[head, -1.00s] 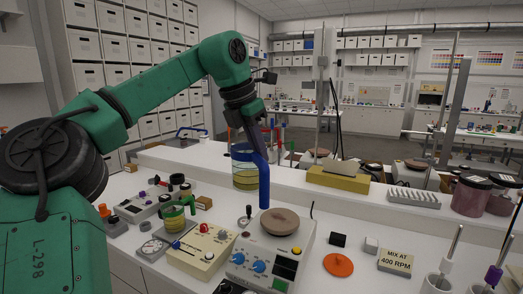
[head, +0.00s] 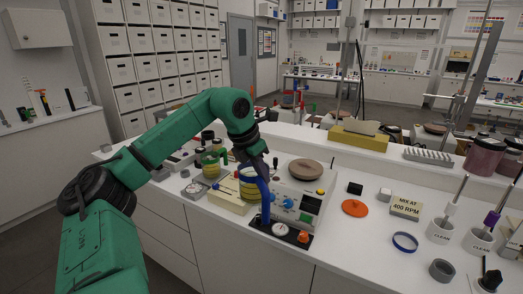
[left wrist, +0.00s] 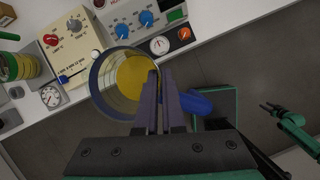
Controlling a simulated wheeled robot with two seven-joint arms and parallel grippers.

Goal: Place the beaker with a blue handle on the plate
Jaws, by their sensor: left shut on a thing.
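The beaker (head: 250,186) is clear with yellow contents and a blue handle (head: 264,191). It is in my left gripper (head: 261,160), whose fingers are shut at the handle side. In the left wrist view the beaker (left wrist: 108,92) lies just left of the fingers (left wrist: 170,100), with the blue handle (left wrist: 197,103) to their right. The beaker is left of and nearer than the brown round plate (head: 305,170) on the stirrer (head: 290,200), apart from the plate. A green arm of mine (left wrist: 290,125) shows in the left wrist view; its jaw opening is too small to judge.
A green-handled beaker (head: 211,163) stands farther left. A cream control box (head: 229,196) is beside the held beaker. An orange disc (head: 355,208), a blue ring (head: 405,242) and a sign (head: 406,207) lie right of the stirrer. The counter's front edge is close.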

